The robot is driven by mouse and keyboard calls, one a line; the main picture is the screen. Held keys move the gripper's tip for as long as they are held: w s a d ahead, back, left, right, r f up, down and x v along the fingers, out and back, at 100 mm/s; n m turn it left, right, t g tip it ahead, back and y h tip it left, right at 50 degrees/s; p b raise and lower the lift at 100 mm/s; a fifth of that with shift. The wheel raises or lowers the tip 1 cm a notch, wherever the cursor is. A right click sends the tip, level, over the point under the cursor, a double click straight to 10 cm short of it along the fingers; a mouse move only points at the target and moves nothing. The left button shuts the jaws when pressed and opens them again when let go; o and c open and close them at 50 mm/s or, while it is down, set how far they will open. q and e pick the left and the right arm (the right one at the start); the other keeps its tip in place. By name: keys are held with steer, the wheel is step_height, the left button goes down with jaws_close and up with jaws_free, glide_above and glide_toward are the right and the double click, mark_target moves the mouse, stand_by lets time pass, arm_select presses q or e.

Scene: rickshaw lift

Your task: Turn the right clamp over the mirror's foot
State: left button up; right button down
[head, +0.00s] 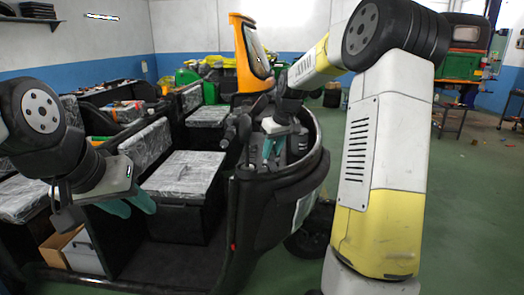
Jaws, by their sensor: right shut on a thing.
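My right gripper (270,150) reaches down into the black front cowl (285,205) of the rickshaw, its teal fingers close together. It is shut on a small part there, at the right clamp's place; the clamp itself is too small and covered to make out. An orange-framed upright panel with a grey pane (257,52) stands just behind, tilted; I cannot tell whether it is the mirror. The mirror's foot is not clearly visible. My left gripper (130,208) is at the left, with its teal fingers apart and empty, well away from the cowl.
The rickshaw's seats, wrapped in clear plastic (186,172), lie between my grippers. A cardboard box (60,248) is at lower left. A green and orange vehicle (463,62) stands at the back right. The green floor (470,220) is free on the right.

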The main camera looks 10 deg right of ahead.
mark_target(270, 164)
steer(key=m+h, duration=0.1)
steer(key=m, duration=0.1)
steer(key=m+h, duration=0.1)
steer(key=m, duration=0.1)
steer(key=shift+a+m, duration=0.2)
steer(key=shift+m, duration=0.1)
steer(key=shift+m+h, duration=0.5)
steer(key=shift+m, duration=1.1)
steer(key=c, duration=1.1)
jaws_free()
steer(key=v, duration=0.7)
steer(key=shift+s+r, duration=0.2)
steer(key=shift+r, duration=0.15)
